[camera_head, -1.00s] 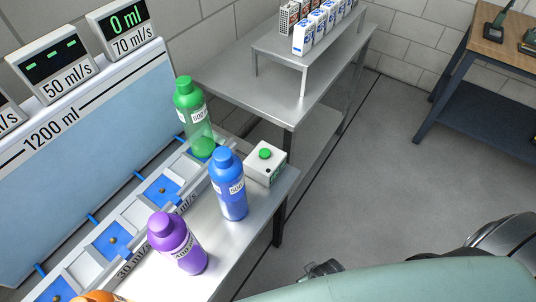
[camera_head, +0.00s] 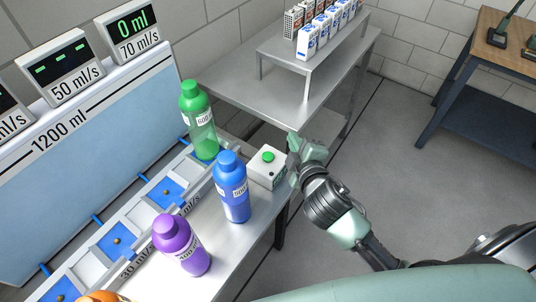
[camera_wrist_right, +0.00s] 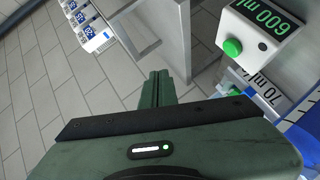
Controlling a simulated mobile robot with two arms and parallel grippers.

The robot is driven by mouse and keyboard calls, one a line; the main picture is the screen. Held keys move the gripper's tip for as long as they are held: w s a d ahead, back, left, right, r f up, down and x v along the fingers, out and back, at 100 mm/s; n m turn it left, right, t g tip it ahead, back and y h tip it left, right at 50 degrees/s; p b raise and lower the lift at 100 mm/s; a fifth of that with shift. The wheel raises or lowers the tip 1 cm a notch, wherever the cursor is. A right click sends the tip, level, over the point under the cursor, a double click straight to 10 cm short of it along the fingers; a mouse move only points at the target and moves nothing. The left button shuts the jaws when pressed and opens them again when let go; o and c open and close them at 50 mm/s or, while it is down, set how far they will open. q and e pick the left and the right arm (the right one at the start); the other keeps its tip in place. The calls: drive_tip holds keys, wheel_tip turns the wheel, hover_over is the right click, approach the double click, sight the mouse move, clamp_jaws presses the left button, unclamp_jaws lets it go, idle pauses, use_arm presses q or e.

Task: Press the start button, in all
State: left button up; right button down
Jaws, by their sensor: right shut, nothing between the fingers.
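The start button (camera_head: 268,157) is a green dome on a small white box (camera_head: 266,174) at the right end of the bench. In the right wrist view the green button (camera_wrist_right: 233,47) sits on the white box (camera_wrist_right: 254,27), whose face shows a green "600 ml" display. My right gripper (camera_head: 293,143) is shut and empty, just right of the box at about its height, apart from the button. In the right wrist view its closed fingers (camera_wrist_right: 158,82) point left of the box. My left gripper is not in view.
Blue (camera_head: 232,188), purple (camera_head: 182,246) and green (camera_head: 199,120) bottles stand on the bench left of the box. A metal table (camera_head: 300,100) with a shelf of small cartons (camera_head: 308,42) stands behind. Open floor (camera_head: 420,200) lies to the right.

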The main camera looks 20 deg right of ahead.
drive_tip(key=w+a+r+n+t+y, duration=0.2)
drive_tip(key=a+r+n+y, duration=0.1)
drive_tip(key=r+n, duration=0.25)
drive_tip(key=w+a+r+n+t+y, duration=0.2)
drive_tip(key=w+a+r+n+t, duration=0.15)
drive_tip(key=r, duration=0.25)
drive_tip(key=a+r+n+g+y, duration=0.4)
drive_tip(key=a+n+y, duration=0.5)
drive_tip(key=n, duration=0.8)
wheel_tip(320, 180, down, 10)
drive_tip(key=d+n+g, duration=0.2)
drive_tip(key=n+g, duration=0.6)
drive_tip(key=n, duration=0.4)
drive_tip(key=w+d+f+n+g+h, duration=0.1)
drive_tip(key=d+f+n+g+h, duration=0.1)
drive_tip(key=d+f+n+h, duration=0.2)
drive_tip(key=d+f+h, duration=0.1)
drive_tip(key=d+f, duration=0.2)
drive_tip(key=d, duration=0.2)
drive_tip(key=shift+w+d+n, duration=0.4)
